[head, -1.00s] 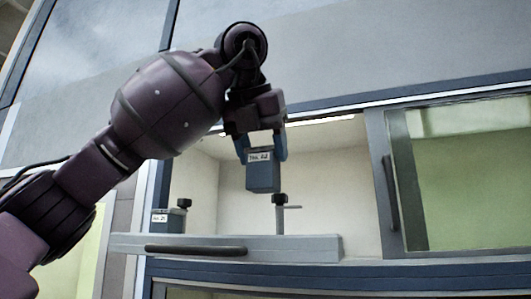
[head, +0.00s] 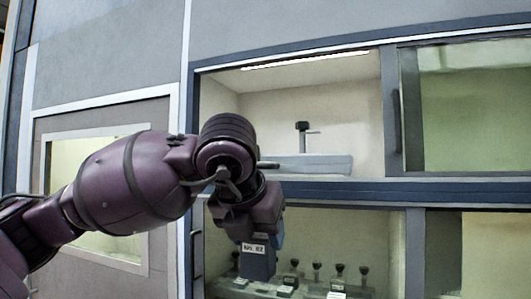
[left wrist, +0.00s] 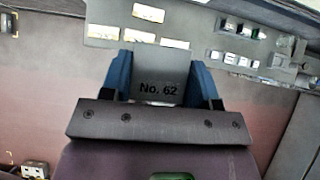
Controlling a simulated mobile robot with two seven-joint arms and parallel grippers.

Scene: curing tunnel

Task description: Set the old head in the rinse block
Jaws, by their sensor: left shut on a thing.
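The old head, a blue-grey block (head: 258,263) with a white label, hangs from my left gripper (head: 262,236) in front of the lower bay. In the left wrist view the head (left wrist: 160,68) reads "No. 62" and sits between the blue fingers of my left gripper (left wrist: 160,80), which is shut on it. The head appears clear of any surface. Several black-knobbed fittings (head: 316,277) with white labels stand inside the lower bay; I cannot tell which part is the rinse block. My right gripper is out of view.
Above is an open bay with a grey ledge (head: 315,166) and a black-knobbed clamp (head: 303,136). A dark frame bar (head: 350,191) divides the bays. The left wrist view shows a labelled grey plate (left wrist: 105,30) and a row of slots (left wrist: 240,42).

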